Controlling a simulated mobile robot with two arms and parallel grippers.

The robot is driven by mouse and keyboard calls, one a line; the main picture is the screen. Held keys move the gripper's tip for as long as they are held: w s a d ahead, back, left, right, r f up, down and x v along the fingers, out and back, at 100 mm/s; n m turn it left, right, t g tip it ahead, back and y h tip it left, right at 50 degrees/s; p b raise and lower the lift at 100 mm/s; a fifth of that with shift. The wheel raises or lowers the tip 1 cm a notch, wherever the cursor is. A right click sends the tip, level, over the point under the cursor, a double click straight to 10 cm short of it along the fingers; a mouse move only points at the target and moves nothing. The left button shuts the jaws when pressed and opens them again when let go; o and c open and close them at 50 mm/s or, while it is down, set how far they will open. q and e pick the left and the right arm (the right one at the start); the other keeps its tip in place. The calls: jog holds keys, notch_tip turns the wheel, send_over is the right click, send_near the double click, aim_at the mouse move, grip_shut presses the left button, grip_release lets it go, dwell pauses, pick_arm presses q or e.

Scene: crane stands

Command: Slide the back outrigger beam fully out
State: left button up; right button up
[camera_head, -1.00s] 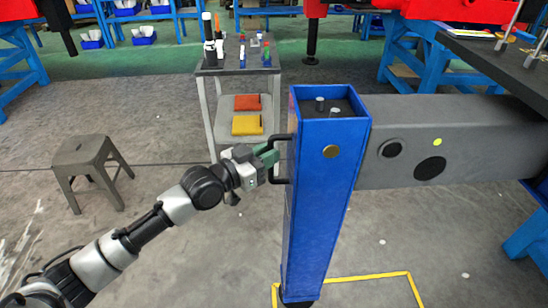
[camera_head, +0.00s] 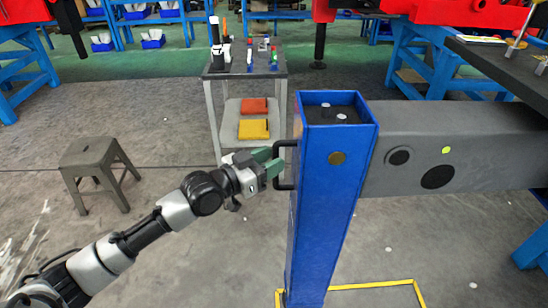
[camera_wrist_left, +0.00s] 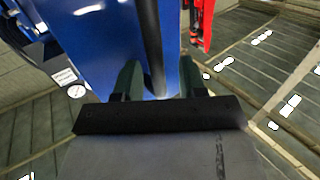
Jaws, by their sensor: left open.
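The outrigger beam (camera_head: 470,130) is a thick grey bar reaching out from the right. A tall blue post (camera_head: 326,215) stands at its outer end, with a brass round plug on its face. A black bar handle (camera_head: 284,186) sits on the post's left side. My left gripper (camera_head: 269,162) is at this handle, its green fingers pointing to the post. In the left wrist view the fingers (camera_wrist_left: 158,80) are apart, with the dark handle bar (camera_wrist_left: 151,40) between them. My right gripper is not in view.
A grey cart (camera_head: 230,73) with tools on top and red and yellow bins stands behind. A grey stool (camera_head: 92,158) stands at the left. A dark tabletop (camera_head: 500,68) is at the upper right.

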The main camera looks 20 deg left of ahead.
pick_arm(q)
jog(key=b+v, duration=0.1)
jog(key=v, duration=0.8)
jog(key=shift+a, duration=0.15)
